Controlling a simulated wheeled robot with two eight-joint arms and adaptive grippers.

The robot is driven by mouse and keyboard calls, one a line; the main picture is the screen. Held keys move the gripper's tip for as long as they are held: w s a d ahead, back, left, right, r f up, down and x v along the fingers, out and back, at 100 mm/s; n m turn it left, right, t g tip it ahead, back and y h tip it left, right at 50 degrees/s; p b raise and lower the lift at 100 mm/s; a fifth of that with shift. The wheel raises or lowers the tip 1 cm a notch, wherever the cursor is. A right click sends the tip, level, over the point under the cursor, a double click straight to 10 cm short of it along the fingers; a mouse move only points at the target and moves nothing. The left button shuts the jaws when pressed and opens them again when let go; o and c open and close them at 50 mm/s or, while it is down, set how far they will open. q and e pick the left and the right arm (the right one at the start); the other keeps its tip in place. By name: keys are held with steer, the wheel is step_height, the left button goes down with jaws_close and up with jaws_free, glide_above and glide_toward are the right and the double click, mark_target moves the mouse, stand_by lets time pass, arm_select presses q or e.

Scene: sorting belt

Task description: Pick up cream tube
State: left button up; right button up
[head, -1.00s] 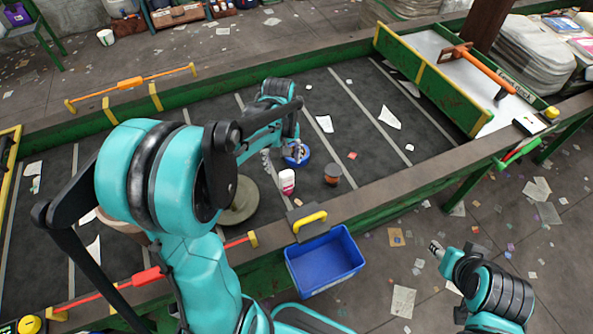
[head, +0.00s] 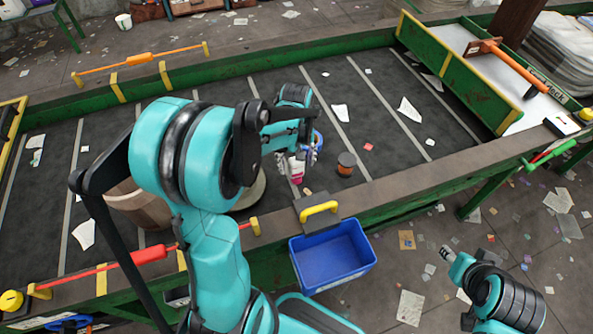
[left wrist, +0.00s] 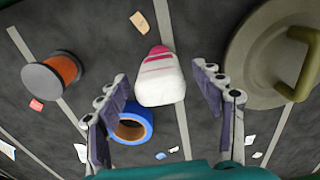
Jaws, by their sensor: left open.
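The cream tube, white with pink bands, stands out between the fingers in the left wrist view (left wrist: 160,80). In the head view it (head: 296,172) is partly hidden by my left gripper (head: 289,160). In the left wrist view my left gripper (left wrist: 160,92) is open, with one finger on either side of the tube and dark belt visible between fingers and tube. My right gripper (head: 449,256) is at the lower right of the head view, away from the belt; its jaws are too small to read.
A blue tape roll (left wrist: 140,118) lies beside the tube, by the left finger. An orange-and-dark spool (head: 346,164) and a round lid with a handle (left wrist: 262,50) are on the belt nearby. A blue bin (head: 332,258) hangs at the near rail. Paper scraps lie around.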

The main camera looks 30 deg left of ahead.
mark_target(297, 169)
arm_select(q)
step_height(297, 169, down, 3)
steer(key=shift+f+b, duration=0.1)
steer(key=shift+b, duration=0.25)
steer(key=c, duration=1.3)
steer(key=shift+o, duration=0.2)
steer(key=shift+r, duration=0.25)
